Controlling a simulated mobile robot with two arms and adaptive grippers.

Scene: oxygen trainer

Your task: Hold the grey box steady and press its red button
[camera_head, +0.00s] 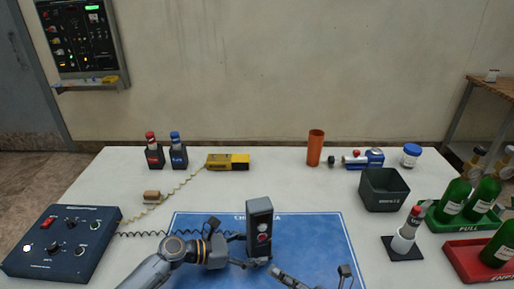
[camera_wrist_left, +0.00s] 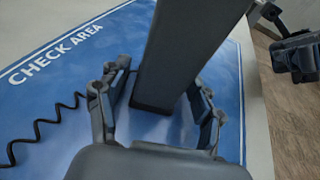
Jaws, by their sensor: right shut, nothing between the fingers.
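The grey box (camera_head: 259,215) stands upright on the blue mat (camera_head: 320,240). My left gripper (camera_head: 244,250) is low at the box's left side. In the left wrist view its fingers (camera_wrist_left: 161,88) are spread on either side of the box (camera_wrist_left: 185,50), with a gap at the left finger. My right gripper (camera_head: 276,271) is shut and empty, in front of the box near the bottom edge. Part of my right arm also shows in the left wrist view. The button is hidden there.
A blue control box (camera_head: 62,242) with a coiled cord lies at left. A dark bin (camera_head: 384,190), a white device (camera_head: 405,238) on a black base, and green and red trays with bottles stand at right. Bottles, a yellow device (camera_head: 228,161) and an orange cup (camera_head: 315,148) line the back.

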